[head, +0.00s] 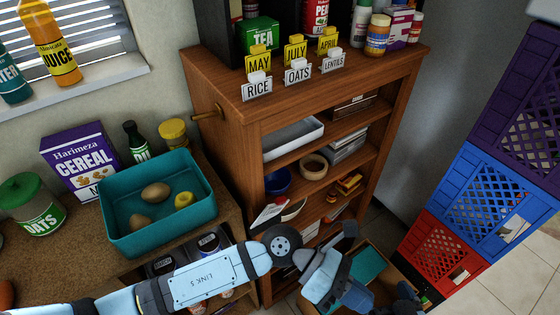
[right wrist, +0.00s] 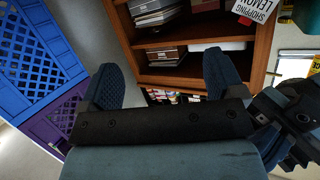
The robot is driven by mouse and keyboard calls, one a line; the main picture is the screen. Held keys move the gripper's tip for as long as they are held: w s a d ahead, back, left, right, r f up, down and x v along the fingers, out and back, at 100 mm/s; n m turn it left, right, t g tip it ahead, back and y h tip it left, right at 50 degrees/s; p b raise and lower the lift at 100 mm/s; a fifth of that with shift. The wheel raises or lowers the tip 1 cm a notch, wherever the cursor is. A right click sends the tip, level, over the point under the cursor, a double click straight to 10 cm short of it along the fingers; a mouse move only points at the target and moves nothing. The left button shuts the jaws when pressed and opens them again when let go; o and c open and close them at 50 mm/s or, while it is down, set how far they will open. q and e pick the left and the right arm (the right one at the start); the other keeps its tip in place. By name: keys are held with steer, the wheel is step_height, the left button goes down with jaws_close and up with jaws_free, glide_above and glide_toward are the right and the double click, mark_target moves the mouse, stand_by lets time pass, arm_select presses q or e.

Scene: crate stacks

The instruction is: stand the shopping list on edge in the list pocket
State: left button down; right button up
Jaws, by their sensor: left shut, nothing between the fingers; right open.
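The shopping list (head: 268,214) is a pale printed card at the left front of the brown shelf unit, partly in front of a bowl. It also shows at the top of the right wrist view (right wrist: 257,9), cut by the frame edge. I cannot tell what supports it, and I cannot make out the list pocket. My left gripper (head: 298,257) is shut and empty, below and right of the card, its fingers mostly hidden by the wrist. My right gripper (head: 335,242) is open and empty in front of the lower shelves; its spread fingers show in the right wrist view (right wrist: 165,82).
The shelf unit (head: 235,127) holds bowls, papers and boxes. A teal tub (head: 160,232) stands on the left counter. Stacked purple, blue and red crates (head: 480,205) stand at the right. My two arms are close together in front of the shelves.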

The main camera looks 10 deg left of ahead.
arm_select(q)
steer(key=w+a+m+y+p, duration=0.2)
steer(key=w+m+y+p, duration=0.1)
steer(key=y+p, duration=0.15)
steer(key=m+t+y+p, duration=0.5)
steer(key=t+y+p, duration=0.4)
steer(key=y, duration=0.4)
glide_toward(273, 205)
steer(key=w+g, duration=0.1)
steer(key=b+x, duration=0.2)
steer(key=x, duration=0.4)
steer(key=shift+w+a, duration=0.2)
steer(key=shift+w, duration=0.05)
arm_select(e)
steer(key=s+d+r+g+h, duration=0.1)
steer(key=s+d+r+g, duration=0.1)
steer(key=s+d, duration=0.1)
steer(key=shift+s+d+g+h, duration=0.35)
steer(key=shift+s+g+h, duration=0.05)
steer(key=shift+s, duration=0.25)
arm_select(q)
steer(key=shift+f+b, duration=0.65)
arm_select(e)
steer(key=shift+f, duration=0.5)
arm_select(q)
steer(key=shift+s+r, duration=0.1)
steer(key=shift+r, duration=0.05)
arm_select(e)
steer(key=shift+r, duration=0.1)
